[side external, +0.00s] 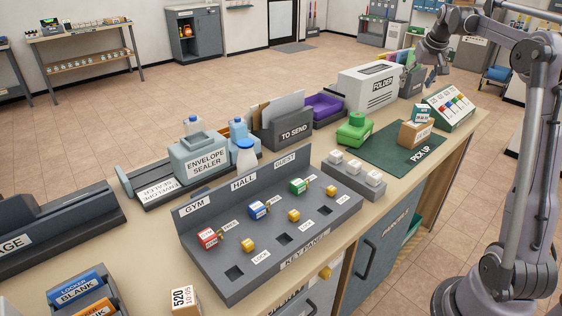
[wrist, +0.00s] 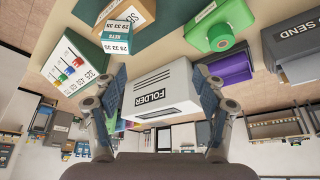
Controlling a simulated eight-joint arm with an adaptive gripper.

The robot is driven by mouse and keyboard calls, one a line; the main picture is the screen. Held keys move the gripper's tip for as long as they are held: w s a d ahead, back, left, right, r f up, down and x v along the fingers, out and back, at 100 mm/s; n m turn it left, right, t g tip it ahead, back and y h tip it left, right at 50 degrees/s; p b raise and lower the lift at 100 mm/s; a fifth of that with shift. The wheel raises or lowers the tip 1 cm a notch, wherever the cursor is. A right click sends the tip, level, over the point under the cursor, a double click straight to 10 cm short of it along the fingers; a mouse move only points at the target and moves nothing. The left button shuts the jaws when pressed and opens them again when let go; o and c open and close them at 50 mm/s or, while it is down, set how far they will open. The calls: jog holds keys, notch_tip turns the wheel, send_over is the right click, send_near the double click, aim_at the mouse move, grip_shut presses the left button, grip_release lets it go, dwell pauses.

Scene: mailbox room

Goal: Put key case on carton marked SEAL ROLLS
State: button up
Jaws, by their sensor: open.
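A small teal box marked KEYS (side external: 422,113) sits on top of a brown carton (side external: 415,134) on the green PICK UP mat. In the wrist view, the teal box (wrist: 117,37) and the brown carton (wrist: 127,10) show at the upper left. The carton's white label is too small to read, and I read SEAL ROLLS on nothing in view. My gripper (side external: 432,68) is above the far end of the counter, behind the mat. In the wrist view my gripper (wrist: 160,88) is open and empty, its fingers apart with the FOLDER machine between them in the picture.
The white FOLDER machine (side external: 371,88) stands behind the mat (side external: 378,150). A green device (side external: 355,130) is at the mat's left, and a sloped green case with coloured tags (side external: 450,107) at its right. The grey key panel (side external: 270,225) fills the nearer counter. Bare mat shows around the carton.

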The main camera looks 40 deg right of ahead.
jog(key=a+n+t, duration=0.2)
jog(key=a+n, duration=0.1)
jog(key=a, duration=2.1)
jog(key=s+a+f+n+y, duration=0.1)
jog(key=s+a+f, duration=0.2)
jog(key=a, duration=0.4)
jog(key=s+a+f+n+t+y, duration=0.1)
jog(key=s+a+f+n, duration=0.1)
jog(key=s+a+f, duration=0.2)
jog(key=s+a+f+n+y, duration=0.1)
jog(key=s+a+f, duration=0.2)
jog(key=a, duration=0.7)
jog(key=shift+s+f+n+t, duration=0.3)
jog(key=shift+s+n, duration=0.1)
jog(key=shift+s, duration=0.75)
